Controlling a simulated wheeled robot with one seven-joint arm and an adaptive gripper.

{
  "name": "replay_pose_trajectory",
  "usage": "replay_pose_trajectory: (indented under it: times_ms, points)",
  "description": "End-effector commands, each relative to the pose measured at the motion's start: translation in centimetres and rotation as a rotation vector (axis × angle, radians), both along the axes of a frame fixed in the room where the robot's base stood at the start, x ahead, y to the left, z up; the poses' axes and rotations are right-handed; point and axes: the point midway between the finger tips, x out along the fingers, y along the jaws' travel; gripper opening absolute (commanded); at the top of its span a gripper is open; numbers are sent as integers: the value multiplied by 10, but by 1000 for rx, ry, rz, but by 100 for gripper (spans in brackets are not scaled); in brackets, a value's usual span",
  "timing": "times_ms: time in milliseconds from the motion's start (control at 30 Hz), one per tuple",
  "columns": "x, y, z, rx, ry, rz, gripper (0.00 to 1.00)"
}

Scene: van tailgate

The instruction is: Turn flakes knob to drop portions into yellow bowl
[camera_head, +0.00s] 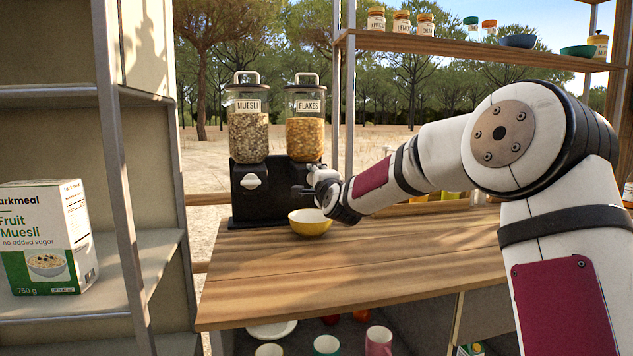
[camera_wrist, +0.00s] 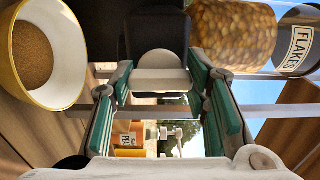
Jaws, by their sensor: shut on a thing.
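The double dispenser has a black base (camera_head: 240,207). Its right canister, labelled FLAKES (camera_head: 305,138), holds golden flakes and shows in the wrist view (camera_wrist: 235,32) at the upper right. My gripper (camera_head: 309,186) is at the front of the base below this canister. In the wrist view its green-padded fingers are shut on the white flakes knob (camera_wrist: 160,65), which my gripper hides in the head view. The yellow bowl (camera_head: 310,226) stands upright on the counter just below my gripper. In the wrist view the bowl (camera_wrist: 72,78) has a white inside with a brown layer at its bottom.
The left canister, labelled MUESLI (camera_head: 248,135), has its own white knob (camera_head: 251,181). The wooden counter (camera_head: 370,255) is clear in front of the bowl. A muesli box (camera_head: 45,240) stands on the left shelf. An upper shelf (camera_head: 460,50) carries jars and bowls.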

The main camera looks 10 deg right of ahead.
Motion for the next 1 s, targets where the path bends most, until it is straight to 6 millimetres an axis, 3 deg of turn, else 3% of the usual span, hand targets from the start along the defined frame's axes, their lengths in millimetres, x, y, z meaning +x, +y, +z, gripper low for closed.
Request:
replay_pose_trajectory:
  times_ms: [33, 100, 533, 667, 1000]
  points:
    - [0, -1, -1, 0, 2, -1, 49]
    - [0, -1, -1, 0, 2, -1, 63]
    - [-7, -1, 1, -2, -1, -1, 63]
    - [-25, -1, 0, -4, 1, -1, 63]
    - [-92, -2, 0, -4, 1, -3, 63]
